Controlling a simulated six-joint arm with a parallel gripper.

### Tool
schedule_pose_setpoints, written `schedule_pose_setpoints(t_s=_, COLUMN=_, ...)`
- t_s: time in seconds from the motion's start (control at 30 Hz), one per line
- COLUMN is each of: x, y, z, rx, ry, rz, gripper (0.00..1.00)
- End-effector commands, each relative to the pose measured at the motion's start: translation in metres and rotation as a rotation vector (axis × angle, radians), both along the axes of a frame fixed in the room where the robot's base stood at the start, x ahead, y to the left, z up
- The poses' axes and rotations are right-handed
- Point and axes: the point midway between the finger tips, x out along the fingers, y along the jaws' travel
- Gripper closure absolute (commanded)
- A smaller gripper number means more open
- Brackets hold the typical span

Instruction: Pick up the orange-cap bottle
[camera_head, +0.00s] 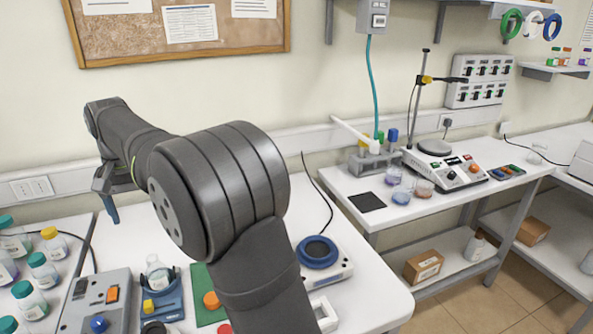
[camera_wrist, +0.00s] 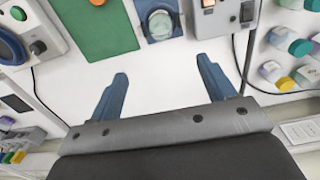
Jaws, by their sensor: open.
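A clear bottle with a yellow-orange cap (camera_head: 50,242) stands at the left of the head view, among several teal-cap bottles. It also shows at the right edge of the wrist view, where a yellow-cap bottle (camera_wrist: 278,77) is seen from above. My gripper (camera_head: 110,203) is above the white table, to the right of these bottles and apart from them. In the wrist view my gripper (camera_wrist: 163,82) has its two blue fingers spread wide, with only bare table between them. In the head view my arm hides part of the table.
A grey control box (camera_head: 98,300), a blue holder with a flask (camera_head: 158,280) and a green mat (camera_head: 203,290) stand in front of my arm. A round orange piece (camera_head: 211,300) is on the mat. A cable runs beside the bottles. The table under my gripper is clear.

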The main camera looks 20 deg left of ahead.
Motion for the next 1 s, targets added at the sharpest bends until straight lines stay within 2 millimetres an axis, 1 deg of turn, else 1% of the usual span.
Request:
schedule_pose_setpoints(t_s=0.2, x=0.000, y=0.000, z=0.000, rx=0.000, ry=0.000, rz=0.003, gripper=0.24)
schedule_pose_setpoints(t_s=0.3, x=-0.001, y=-0.002, z=0.000, rx=0.010, ry=0.000, rz=0.047, gripper=0.24)
schedule_pose_setpoints(t_s=0.37, x=-0.001, y=-0.005, z=0.001, rx=0.021, ry=0.000, rz=0.108, gripper=0.24)
schedule_pose_setpoints(t_s=0.6, x=-0.006, y=-0.018, z=0.003, rx=0.093, ry=-0.023, rz=0.497, gripper=0.24)
schedule_pose_setpoints(t_s=0.7, x=-0.007, y=-0.022, z=0.004, rx=0.119, ry=-0.038, rz=0.635, gripper=0.24)
schedule_pose_setpoints(t_s=0.87, x=-0.009, y=-0.026, z=0.003, rx=0.139, ry=-0.056, rz=0.762, gripper=0.24)
schedule_pose_setpoints(t_s=0.93, x=-0.009, y=-0.027, z=-0.001, rx=0.141, ry=-0.058, rz=0.782, gripper=0.24)
schedule_pose_setpoints(t_s=1.0, x=-0.009, y=-0.025, z=-0.010, rx=0.141, ry=-0.057, rz=0.787, gripper=0.24)
